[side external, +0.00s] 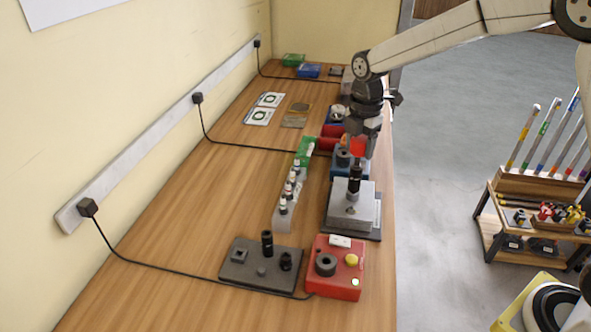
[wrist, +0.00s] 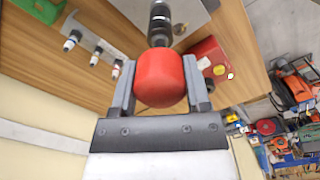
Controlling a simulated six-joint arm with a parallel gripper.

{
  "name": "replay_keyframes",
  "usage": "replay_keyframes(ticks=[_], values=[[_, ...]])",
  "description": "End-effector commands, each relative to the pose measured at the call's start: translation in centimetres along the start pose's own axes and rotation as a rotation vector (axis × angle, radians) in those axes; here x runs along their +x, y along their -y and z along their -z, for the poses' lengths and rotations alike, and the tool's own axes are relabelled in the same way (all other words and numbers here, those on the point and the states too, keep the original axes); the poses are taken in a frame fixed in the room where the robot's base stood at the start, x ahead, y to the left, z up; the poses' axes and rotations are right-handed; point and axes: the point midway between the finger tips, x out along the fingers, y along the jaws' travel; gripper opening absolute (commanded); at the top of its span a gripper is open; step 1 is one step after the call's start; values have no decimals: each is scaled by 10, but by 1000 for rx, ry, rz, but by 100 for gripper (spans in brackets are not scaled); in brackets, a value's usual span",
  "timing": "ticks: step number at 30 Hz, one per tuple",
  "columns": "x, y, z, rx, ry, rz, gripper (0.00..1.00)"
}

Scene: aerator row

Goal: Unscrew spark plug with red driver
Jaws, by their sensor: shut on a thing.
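The red driver has a rounded red handle (side external: 358,147) and a dark shaft with a black socket (side external: 354,183), and stands about upright. My gripper (side external: 361,133) is shut on the handle from above. In the wrist view, the red handle (wrist: 160,80) sits between the two grey fingers of my gripper (wrist: 159,68). The socket end reaches down to the stepped grey metal block (side external: 341,217). No spark plug shows in the block; any plug under the socket is hidden. Several white-tipped spark plugs (side external: 290,188) stand in a pale rack to the left of the block.
A red box (side external: 335,286) with a knob, a yellow button and a green light stands in front of the block. A dark grey plate (side external: 250,277) with black sockets lies left of it. A green part (side external: 305,150) is at the rack's far end. The left table area is mostly clear.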

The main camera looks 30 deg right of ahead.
Motion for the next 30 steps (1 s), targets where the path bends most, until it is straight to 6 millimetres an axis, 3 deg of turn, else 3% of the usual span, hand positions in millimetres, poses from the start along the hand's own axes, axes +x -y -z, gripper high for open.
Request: replay_keyframes(ticks=[14, 30], values=[[4, 2, 0, -38, -1, 10, 0], [5, 3, 0, -430, -4, 12, 0]])
